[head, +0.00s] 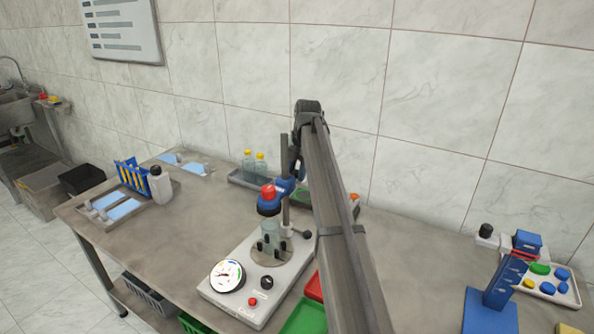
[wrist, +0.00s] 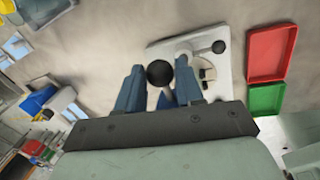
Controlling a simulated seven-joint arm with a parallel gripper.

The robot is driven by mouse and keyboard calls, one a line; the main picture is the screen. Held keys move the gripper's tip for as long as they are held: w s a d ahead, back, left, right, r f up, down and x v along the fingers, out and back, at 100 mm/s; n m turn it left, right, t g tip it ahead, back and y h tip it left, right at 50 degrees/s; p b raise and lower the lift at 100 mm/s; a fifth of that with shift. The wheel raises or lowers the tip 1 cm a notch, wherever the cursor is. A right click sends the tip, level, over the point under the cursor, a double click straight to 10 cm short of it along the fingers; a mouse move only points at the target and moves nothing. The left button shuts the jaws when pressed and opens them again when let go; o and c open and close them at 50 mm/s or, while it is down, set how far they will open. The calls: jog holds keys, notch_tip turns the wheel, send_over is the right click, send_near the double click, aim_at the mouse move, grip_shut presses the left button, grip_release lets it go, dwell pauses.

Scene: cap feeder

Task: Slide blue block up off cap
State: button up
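A blue block (head: 528,241) sits at the top of the blue stand (head: 491,311) at the far right of the head view. A thin red piece shows just under it; whether a cap is beneath the block I cannot tell. My gripper (head: 287,186) is far to the left of it, beside the red-topped blue head (head: 268,206) of the white-based machine. In the wrist view my gripper (wrist: 160,68) has its blue fingers apart, with a black ball (wrist: 160,74) showing between them. I cannot tell whether they touch it.
The machine's white base (head: 222,291) has a dial and knobs. Red (wrist: 270,55) and green (wrist: 265,99) trays lie beside it. A blue rack (head: 133,175) and bottle (head: 160,185) stand left.

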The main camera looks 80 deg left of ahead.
grip_shut()
notch_tip(320, 180, up, 5)
jog(key=shift+r, duration=0.15)
dwell(0.4)
jog(key=shift+o, duration=2.3)
grip_release()
jog(key=shift+r, duration=0.1)
notch_tip(320, 180, up, 13)
jog(key=w+d, duration=0.1)
jog(key=d, duration=0.1)
jog(key=shift+w+r, duration=0.2)
jog(key=shift+w, duration=0.05)
